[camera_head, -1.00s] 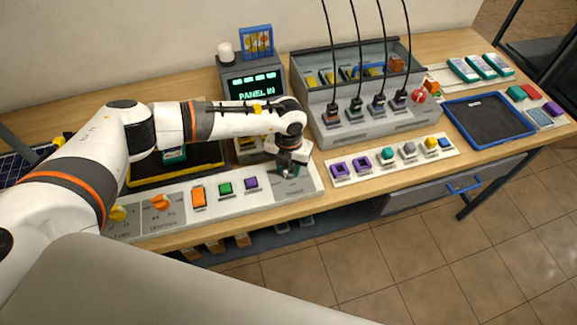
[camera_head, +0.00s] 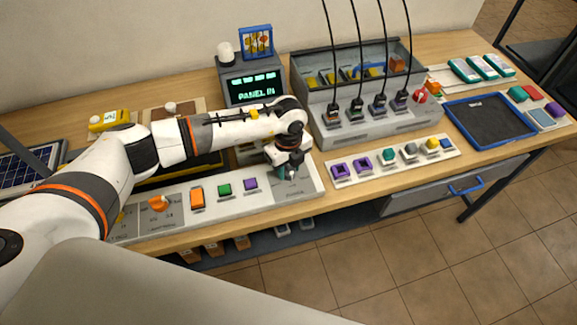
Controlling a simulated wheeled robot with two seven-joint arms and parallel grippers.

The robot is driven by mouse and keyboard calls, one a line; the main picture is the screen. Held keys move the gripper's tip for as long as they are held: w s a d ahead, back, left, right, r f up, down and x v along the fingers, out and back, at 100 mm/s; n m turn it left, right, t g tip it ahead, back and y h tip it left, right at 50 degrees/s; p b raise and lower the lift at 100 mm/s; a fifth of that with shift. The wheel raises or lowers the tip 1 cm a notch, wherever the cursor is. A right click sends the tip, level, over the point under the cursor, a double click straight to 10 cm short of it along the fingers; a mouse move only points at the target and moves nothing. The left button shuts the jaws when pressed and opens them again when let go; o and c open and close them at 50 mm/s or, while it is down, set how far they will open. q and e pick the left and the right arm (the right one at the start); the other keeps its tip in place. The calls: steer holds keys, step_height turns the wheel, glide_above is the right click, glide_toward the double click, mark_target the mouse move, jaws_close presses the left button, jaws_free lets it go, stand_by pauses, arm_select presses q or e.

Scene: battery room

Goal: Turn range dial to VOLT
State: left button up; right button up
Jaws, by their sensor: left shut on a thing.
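A long pale control panel (camera_head: 180,222) runs along the front of the bench. At its right end is a grey plate (camera_head: 298,187) with small print that I cannot read. My left gripper (camera_head: 287,172) points down at this plate, shut on a small teal dial (camera_head: 284,176), apparently the range dial. The fingers hide most of the dial, so I cannot tell which mark it points at. An orange knob (camera_head: 158,203) sits on another grey plate to the left. My right gripper is not in view.
An orange switch (camera_head: 197,198), a green button (camera_head: 224,190) and a purple button (camera_head: 250,184) lie left of the gripper. A display (camera_head: 254,88) reads "PANEL IN". A grey console (camera_head: 370,125) with hanging cables stands to the right. A blue-rimmed tray (camera_head: 531,128) is farther right.

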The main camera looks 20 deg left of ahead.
mark_target(288, 167)
arm_select(q)
steer(key=n, duration=0.4)
steer(key=shift+w+r+n, duration=0.1)
steer(key=shift+n, duration=0.2)
steer(key=shift+n+p, duration=0.7)
steer(key=shift+n, duration=1.8)
steer(key=o, duration=1)
step_height(288, 167, up, 12)
steer(key=b, duration=0.3)
steer(key=shift+b, duration=0.3)
